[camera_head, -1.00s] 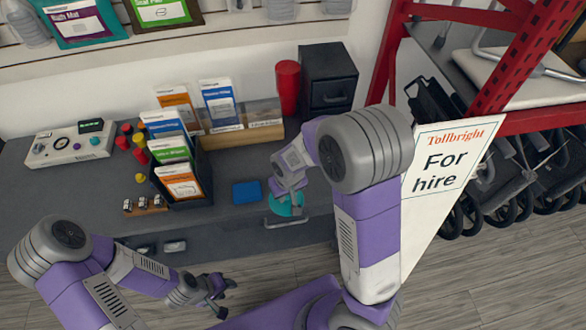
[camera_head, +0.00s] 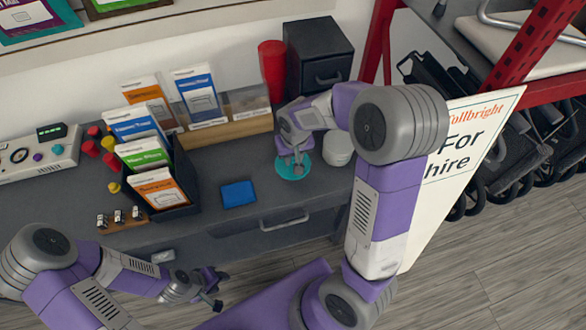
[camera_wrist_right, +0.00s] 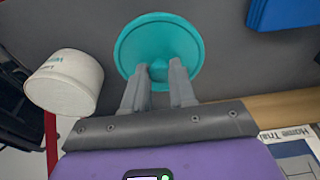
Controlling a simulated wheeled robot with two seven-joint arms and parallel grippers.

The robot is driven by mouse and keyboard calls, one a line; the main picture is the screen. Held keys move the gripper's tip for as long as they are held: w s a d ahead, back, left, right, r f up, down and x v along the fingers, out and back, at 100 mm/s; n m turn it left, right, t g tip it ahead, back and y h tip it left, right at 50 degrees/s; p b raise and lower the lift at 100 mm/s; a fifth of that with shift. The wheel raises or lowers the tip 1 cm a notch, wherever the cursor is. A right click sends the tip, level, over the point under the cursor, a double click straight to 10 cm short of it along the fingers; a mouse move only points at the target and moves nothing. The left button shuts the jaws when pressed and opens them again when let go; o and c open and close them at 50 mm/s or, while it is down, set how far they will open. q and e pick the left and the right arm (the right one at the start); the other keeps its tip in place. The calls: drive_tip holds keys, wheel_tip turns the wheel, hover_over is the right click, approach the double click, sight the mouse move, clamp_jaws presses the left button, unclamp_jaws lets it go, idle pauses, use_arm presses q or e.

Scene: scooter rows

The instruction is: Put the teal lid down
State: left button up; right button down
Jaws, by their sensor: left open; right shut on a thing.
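The teal lid (camera_head: 289,170) is a round disc at the counter's front right in the head view. It also shows in the right wrist view (camera_wrist_right: 150,42), with its knob between my fingertips. My right gripper (camera_head: 297,158) is shut on the lid's knob from above. I cannot tell whether the lid touches the counter or is just above it. My left gripper (camera_head: 212,290) is open and empty, low in front of the counter, far from the lid.
A white round pot (camera_head: 338,149) stands just right of the lid, also in the right wrist view (camera_wrist_right: 64,82). A blue pad (camera_head: 238,194) lies to its left. A leaflet rack (camera_head: 180,205), a red cup (camera_head: 272,70) and a dark drawer box (camera_head: 318,57) stand around. Grey counter (camera_head: 225,168) is bare near the pad.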

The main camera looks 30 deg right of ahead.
sight(293, 160)
drive_tip(key=shift+f+b, duration=0.9)
drive_tip(key=shift+f, duration=1.6)
drive_tip(key=shift+f, duration=0.25)
drive_tip(key=c, duration=0.9)
unclamp_jaws()
drive_tip(key=shift+r, duration=0.1)
drive_tip(key=shift+r, duration=0.1)
drive_tip(key=shift+r, duration=0.4)
drive_tip(key=r+p, duration=0.1)
drive_tip(key=r, duration=0.2)
drive_tip(key=s+r+p, duration=0.1)
drive_tip(key=r+p, duration=0.1)
drive_tip(key=r, duration=0.2)
drive_tip(key=r+p, duration=0.1)
drive_tip(key=r, duration=0.3)
drive_tip(key=shift+s+a+r, duration=0.1)
drive_tip(key=shift+s+a, duration=0.1)
drive_tip(key=shift+s, duration=0.2)
